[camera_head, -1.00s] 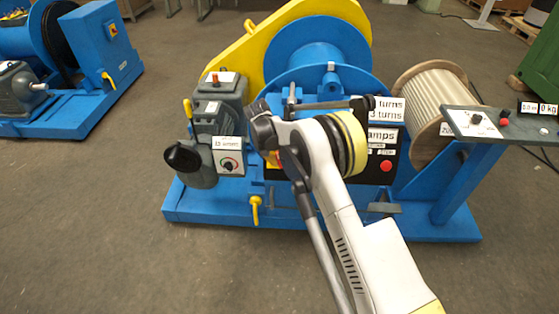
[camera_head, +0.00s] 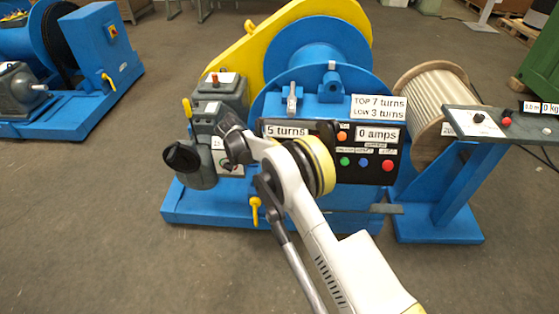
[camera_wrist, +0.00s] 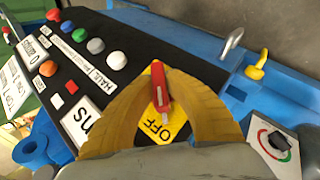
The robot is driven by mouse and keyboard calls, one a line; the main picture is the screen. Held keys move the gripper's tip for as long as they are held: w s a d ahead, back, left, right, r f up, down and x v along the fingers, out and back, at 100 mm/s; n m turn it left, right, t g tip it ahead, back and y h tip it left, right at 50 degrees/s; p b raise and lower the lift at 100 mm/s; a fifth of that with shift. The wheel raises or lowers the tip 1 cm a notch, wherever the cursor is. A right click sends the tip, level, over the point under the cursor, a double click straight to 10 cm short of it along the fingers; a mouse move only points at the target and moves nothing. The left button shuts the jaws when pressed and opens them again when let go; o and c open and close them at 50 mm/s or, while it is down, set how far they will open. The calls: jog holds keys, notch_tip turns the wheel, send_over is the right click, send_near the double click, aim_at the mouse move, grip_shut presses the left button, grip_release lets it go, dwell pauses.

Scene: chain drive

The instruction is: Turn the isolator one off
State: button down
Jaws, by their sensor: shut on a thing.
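The isolator's red handle (camera_wrist: 159,88) sits on a yellow plate (camera_wrist: 178,122) marked OFF, at the middle of the wrist view. The handle runs roughly up and down in that view, its lower end close to the word OFF. My gripper (camera_wrist: 160,73) has its yellow fingers on either side of the handle and is shut on it. In the head view the isolator and my fingers are hidden behind my arm.
The black control panel (camera_head: 345,174) shows "5 turns", "0 amps" and several buttons. A grey gearbox (camera_head: 218,98) and a black knob (camera_head: 183,157) stand to the left. A white dial box (camera_wrist: 275,142) lies at the wrist view's lower right.

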jog(key=c, duration=1.4)
grip_release()
jog(key=v, duration=1.2)
